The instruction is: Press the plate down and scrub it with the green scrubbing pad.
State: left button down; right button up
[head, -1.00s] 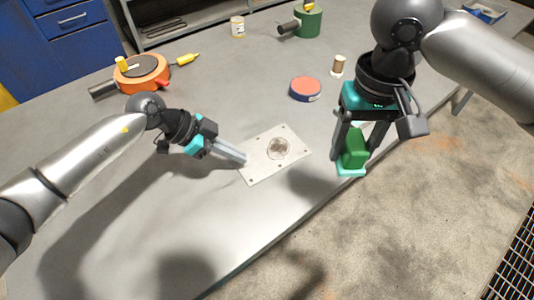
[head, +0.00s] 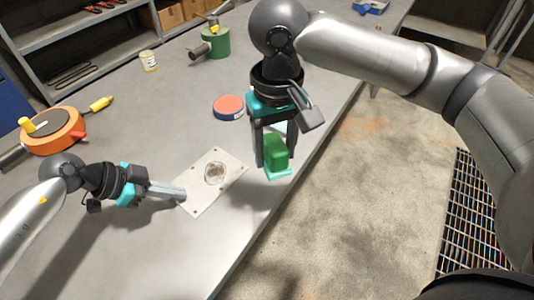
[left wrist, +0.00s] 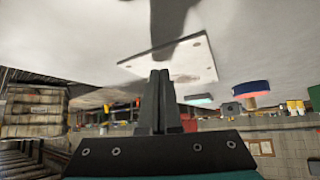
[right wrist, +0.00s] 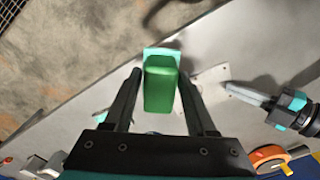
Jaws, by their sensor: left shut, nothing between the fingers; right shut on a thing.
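The plate (head: 206,188) is a flat pale metal sheet with small corner holes and a dark brownish stain (head: 215,172) near its middle. It lies on the grey workbench near the front edge and also shows in the left wrist view (left wrist: 200,62). My left gripper (head: 182,193) is shut and empty, its fingertips at the plate's left edge; whether they touch it I cannot tell. My right gripper (head: 274,160) is shut on the green scrubbing pad (head: 277,150), a green block with a lighter teal base. It holds the pad in the air right of the plate, near the bench edge.
A red-topped round tin (head: 229,107) stands behind the plate. An orange round device (head: 53,132) is at the left. A green canister (head: 215,44) and a small yellowish tin (head: 148,60) stand at the back. The bench in front of the plate is clear.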

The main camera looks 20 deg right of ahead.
jog(key=w+a+f, duration=0.3)
jog(key=w, duration=0.4)
jog(key=w+a+f, duration=0.2)
jog(key=w+a, duration=0.1)
jog(key=w, duration=0.4)
jog(key=shift+w+a+f, duration=0.1)
jog(key=shift+w+f, duration=0.05)
jog(key=shift+f, duration=0.95)
jog(key=shift+w+f, duration=0.2)
jog(key=shift+f, duration=0.95)
jog(key=shift+w+a+f, duration=0.1)
jog(key=shift+w+f, duration=0.05)
jog(key=shift+f, duration=0.95)
pick_arm(q)
jog(key=shift+f, duration=0.6)
pick_arm(e)
jog(key=shift+d, duration=0.1)
pick_arm(q)
jog(key=shift+s+f, duration=0.15)
jog(key=shift+f, duration=0.1)
